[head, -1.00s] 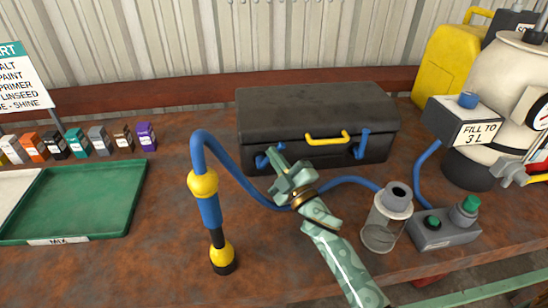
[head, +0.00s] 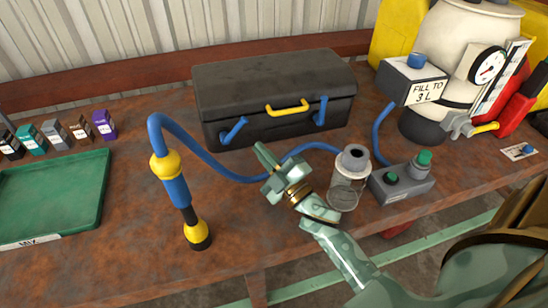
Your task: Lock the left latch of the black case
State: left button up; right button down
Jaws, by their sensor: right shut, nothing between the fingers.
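The black case (head: 275,82) stands closed at the back of the bench, with a yellow handle (head: 287,107) on its front. Its left latch (head: 234,130) is a blue lever that leans out at a slant to the upper right. Its right latch (head: 320,111) is blue and stands nearly upright against the front. My right gripper (head: 264,155) is shut and empty, in front of the case, below and to the right of the left latch and apart from it. My left gripper is not in view.
A blue hose with a yellow-and-blue wand (head: 176,190) curves in front of the case. A clear jar (head: 347,185) and a grey button box (head: 402,183) stand right of my gripper. A green tray (head: 103,190) lies left. Bare bench shows between tray and wand.

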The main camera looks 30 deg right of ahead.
jog(key=s, duration=0.3)
jog(key=shift+s+d, duration=0.25)
jog(key=shift+s, duration=0.1)
